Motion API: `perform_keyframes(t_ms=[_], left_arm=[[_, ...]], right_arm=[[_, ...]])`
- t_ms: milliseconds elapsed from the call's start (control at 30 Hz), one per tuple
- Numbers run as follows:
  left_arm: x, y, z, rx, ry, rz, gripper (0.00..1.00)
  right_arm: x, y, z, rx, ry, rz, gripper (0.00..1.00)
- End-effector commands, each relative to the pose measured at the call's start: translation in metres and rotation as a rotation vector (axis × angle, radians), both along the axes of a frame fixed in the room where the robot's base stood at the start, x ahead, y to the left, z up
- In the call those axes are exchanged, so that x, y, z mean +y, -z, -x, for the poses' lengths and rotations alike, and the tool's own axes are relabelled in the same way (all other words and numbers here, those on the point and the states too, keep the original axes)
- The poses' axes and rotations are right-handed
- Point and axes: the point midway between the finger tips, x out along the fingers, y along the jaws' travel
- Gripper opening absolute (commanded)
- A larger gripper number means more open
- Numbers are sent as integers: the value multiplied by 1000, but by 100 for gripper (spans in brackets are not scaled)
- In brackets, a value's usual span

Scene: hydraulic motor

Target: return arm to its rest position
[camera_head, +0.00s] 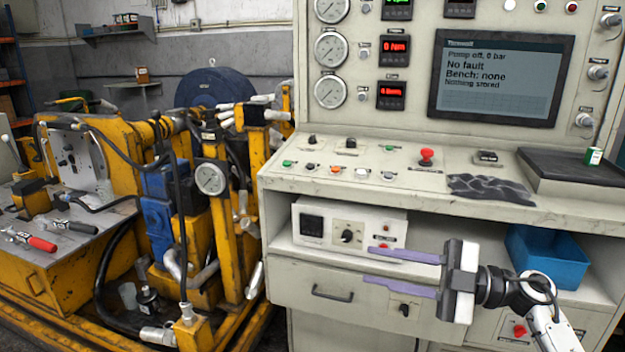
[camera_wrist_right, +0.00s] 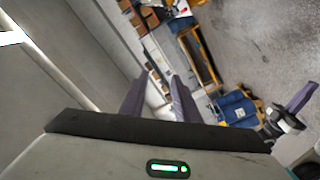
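My right gripper (camera_head: 368,265) is in front of the console's lower shelf and drawer, coming in from the lower right. Its two purple fingers point left and are apart, with nothing between them. In the right wrist view the same fingers (camera_wrist_right: 160,82) show a clear gap. A purple finger and dark gripper body (camera_wrist_right: 285,115) at the right edge of that view look like my left gripper; whether it is open is not clear. My left arm does not show in the head view.
The console (camera_head: 450,205) has a screen (camera_head: 496,78) reading "Pump off, 0 bar", "No fault". A white control box (camera_head: 340,226) and a blue bin (camera_head: 550,257) sit on the shelf behind my right gripper. A yellow hydraulic rig (camera_head: 228,235) stands left.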

Motion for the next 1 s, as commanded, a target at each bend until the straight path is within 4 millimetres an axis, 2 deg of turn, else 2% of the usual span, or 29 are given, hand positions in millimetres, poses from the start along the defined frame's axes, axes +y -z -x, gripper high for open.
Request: perform_keyframes(t_ms=[33,100,167,200,267,300,367,400,500,600,700,833,900,1000], left_arm=[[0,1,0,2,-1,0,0],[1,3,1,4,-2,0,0],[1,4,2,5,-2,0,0],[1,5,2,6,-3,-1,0],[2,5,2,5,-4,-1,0],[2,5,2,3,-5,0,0],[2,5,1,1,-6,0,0],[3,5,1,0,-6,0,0],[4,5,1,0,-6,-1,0],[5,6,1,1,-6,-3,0],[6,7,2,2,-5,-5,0],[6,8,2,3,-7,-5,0],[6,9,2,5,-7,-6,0],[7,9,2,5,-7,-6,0]], right_arm=[[-7,-22,-16,-52,77,-83,29],[-27,-55,-42,-119,216,-207,29],[-51,-80,-64,-158,352,-309,29],[-70,-92,-79,-171,448,-368,29],[-101,-103,-99,-171,595,-446,29],[-123,-106,-112,-157,693,-488,29],[-155,-103,-129,-116,838,-533,29],[-175,-97,-138,-77,929,-552,29],[-215,-69,-156,47,1119,-563,29],[-240,-35,-165,188,1253,-538,29],[-253,2,-168,335,1346,-487,29],[-257,52,-164,531,1413,-392,29],[-239,86,-148,560,1395,-366,29],[-219,127,-125,610,1376,-331,29]])
